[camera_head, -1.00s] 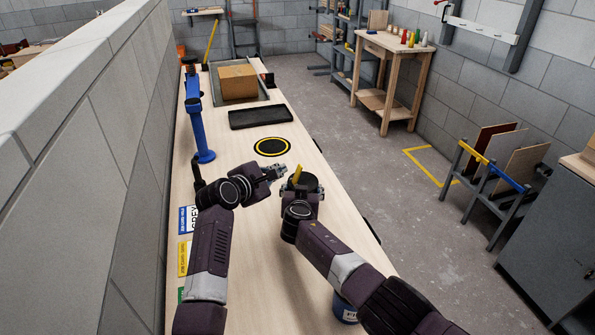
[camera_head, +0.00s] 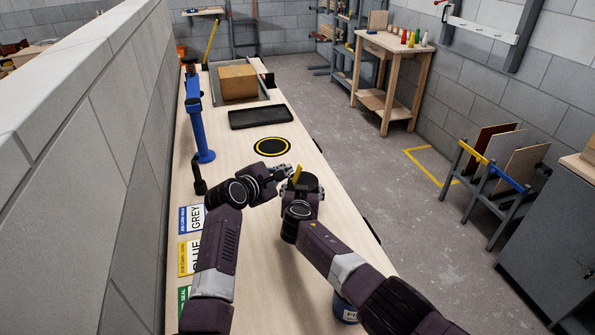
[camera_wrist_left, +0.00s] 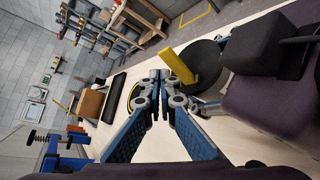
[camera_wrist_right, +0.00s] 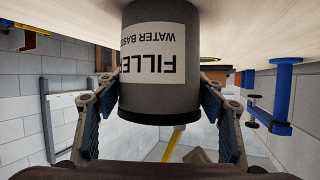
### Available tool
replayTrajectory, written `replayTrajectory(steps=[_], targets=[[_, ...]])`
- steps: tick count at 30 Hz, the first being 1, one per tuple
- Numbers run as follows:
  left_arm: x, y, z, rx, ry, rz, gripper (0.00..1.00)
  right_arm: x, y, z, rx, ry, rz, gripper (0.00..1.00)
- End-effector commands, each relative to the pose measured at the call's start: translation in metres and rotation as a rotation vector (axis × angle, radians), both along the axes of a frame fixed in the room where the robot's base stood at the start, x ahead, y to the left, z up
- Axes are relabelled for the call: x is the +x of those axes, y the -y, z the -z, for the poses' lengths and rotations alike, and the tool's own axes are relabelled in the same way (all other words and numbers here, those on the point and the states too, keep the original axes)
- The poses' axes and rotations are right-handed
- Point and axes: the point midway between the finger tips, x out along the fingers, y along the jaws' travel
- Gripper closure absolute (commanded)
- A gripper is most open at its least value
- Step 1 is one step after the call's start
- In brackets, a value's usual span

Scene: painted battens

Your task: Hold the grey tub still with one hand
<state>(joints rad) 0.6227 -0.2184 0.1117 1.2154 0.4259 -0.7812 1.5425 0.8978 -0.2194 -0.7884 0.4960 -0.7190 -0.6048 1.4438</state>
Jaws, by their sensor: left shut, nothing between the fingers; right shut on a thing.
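The grey tub (camera_head: 310,184) stands on the bench, its top dark. It fills the middle of the right wrist view (camera_wrist_right: 160,85), with a white label reading FILLER, upside down there. My right gripper (camera_wrist_right: 162,100) is shut on the tub, one finger on each side. A yellow stick (camera_head: 297,173) rises at the tub's top; it also shows in the left wrist view (camera_wrist_left: 176,64). My left gripper (camera_head: 287,170) is shut and empty, its fingertips close beside the tub and the stick. I cannot tell whether they touch.
A black disc with a yellow ring (camera_head: 272,146), a black tray (camera_head: 261,116) and a cardboard box (camera_head: 238,82) lie farther along the bench. A blue post (camera_head: 203,130) stands at left. Colour-named cards (camera_head: 191,218) lie along the left edge.

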Motion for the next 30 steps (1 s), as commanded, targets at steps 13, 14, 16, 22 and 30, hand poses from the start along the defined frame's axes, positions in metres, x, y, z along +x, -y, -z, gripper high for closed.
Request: replayTrajectory(steps=[13,14,16,22,30], targets=[[0.0,-0.0002,0.0002,0.0,0.0,0.0,1.0,-0.0005,-0.0007,0.0008,0.002,-0.002,0.0,0.77],[0.0,-0.0002,0.0002,0.0,0.0,0.0,1.0,-0.0005,-0.0007,0.0008,0.002,-0.002,0.0,0.77],[0.0,-0.0002,0.0002,0.0,0.0,0.0,1.0,-0.0005,-0.0007,0.0008,0.002,-0.002,0.0,0.77],[0.0007,0.0016,0.0008,0.0,0.0,0.0,1.0,-0.0005,-0.0007,0.0008,0.002,-0.002,0.0,0.77],[0.0033,0.0072,0.0025,0.0,0.0,0.0,1.0,-0.0005,-0.0007,0.0008,0.002,-0.002,0.0,0.77]])
